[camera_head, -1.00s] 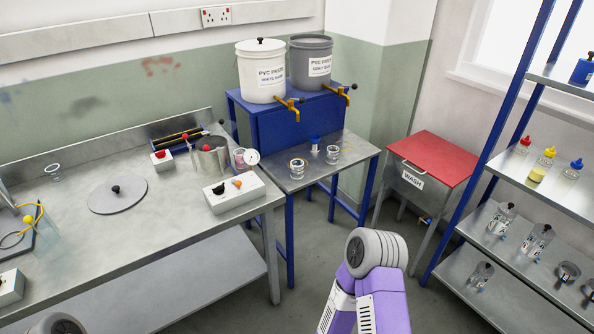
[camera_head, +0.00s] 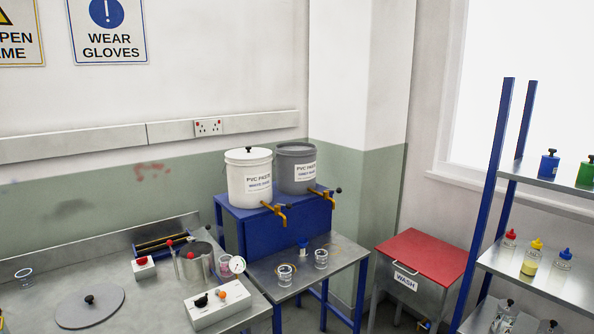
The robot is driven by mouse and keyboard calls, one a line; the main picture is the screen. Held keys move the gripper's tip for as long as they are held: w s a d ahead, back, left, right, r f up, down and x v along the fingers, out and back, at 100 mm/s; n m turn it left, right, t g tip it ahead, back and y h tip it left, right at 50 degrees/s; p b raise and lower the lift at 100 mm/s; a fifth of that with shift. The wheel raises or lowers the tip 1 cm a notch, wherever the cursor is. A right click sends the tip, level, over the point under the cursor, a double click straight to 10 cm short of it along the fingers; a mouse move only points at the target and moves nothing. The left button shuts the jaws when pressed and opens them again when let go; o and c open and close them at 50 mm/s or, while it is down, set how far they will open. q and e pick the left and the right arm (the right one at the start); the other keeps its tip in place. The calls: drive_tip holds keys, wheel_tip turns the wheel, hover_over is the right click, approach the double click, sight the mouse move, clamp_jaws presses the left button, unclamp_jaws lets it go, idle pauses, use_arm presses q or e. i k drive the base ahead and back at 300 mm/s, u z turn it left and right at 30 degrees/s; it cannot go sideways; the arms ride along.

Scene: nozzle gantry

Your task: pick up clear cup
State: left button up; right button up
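Two clear cups stand upright on the small steel-topped stand below the paste tubs: a left cup (camera_head: 286,275) and a right cup (camera_head: 321,259). Another clear cup (camera_head: 24,277) is on the workbench at the far left. A clear cup with something pinkish in it (camera_head: 225,265) stands beside the metal pot (camera_head: 194,262). Neither of my grippers is in this view.
A white paste tub (camera_head: 249,180) and a grey one (camera_head: 297,172) with yellow taps sit on the blue stand (camera_head: 260,235). A white control box (camera_head: 218,305) and a round lid (camera_head: 89,306) lie on the bench. The red-lidded wash bin (camera_head: 421,256) and bottle shelves (camera_head: 550,280) are right.

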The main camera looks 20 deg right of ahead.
sight(285, 271)
drive_tip(key=u, duration=3.35)
drive_tip(key=k, duration=2.2)
drive_tip(key=z, duration=1.25)
